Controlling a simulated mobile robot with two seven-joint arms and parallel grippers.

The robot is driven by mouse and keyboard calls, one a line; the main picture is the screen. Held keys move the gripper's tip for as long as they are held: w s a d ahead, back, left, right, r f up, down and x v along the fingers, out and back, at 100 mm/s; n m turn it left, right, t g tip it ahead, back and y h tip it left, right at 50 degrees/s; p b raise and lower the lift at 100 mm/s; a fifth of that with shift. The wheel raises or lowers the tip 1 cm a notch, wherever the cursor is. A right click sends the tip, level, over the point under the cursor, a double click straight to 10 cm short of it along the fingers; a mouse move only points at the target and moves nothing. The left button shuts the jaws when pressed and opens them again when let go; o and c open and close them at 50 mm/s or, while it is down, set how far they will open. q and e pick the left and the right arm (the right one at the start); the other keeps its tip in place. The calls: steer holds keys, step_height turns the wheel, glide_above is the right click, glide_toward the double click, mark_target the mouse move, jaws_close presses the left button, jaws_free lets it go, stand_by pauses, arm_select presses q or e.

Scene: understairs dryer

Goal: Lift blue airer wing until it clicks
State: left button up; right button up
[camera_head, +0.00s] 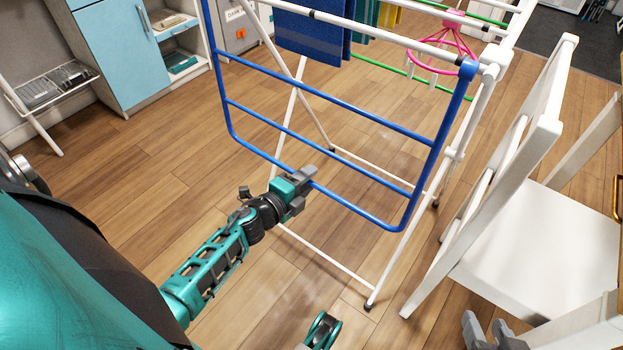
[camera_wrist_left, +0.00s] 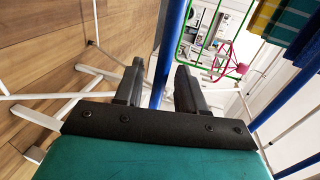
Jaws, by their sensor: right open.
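The blue airer wing (camera_head: 318,149) hangs down at a slant from the near side of the white airer, with its lower bar closest to me. My left gripper (camera_head: 306,176) is at the middle of that lower bar. In the left wrist view, a blue bar (camera_wrist_left: 162,80) runs between the two dark fingers of my left gripper (camera_wrist_left: 160,80), with gaps showing on both sides. I cannot tell whether a finger touches it. My right gripper (camera_head: 488,332) is open and empty at the bottom edge, by the white chair.
A white chair (camera_head: 520,235) stands close to the airer's right side. Blue cloth (camera_head: 312,35) and a pink hanger (camera_head: 450,42) hang on the airer. A blue cabinet (camera_head: 115,50) and a low rack (camera_head: 50,90) stand at the left. The wooden floor between is clear.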

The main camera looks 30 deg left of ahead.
arm_select(q)
steer(key=shift+x, duration=1.15)
steer(key=shift+c, duration=0.4)
jaws_close()
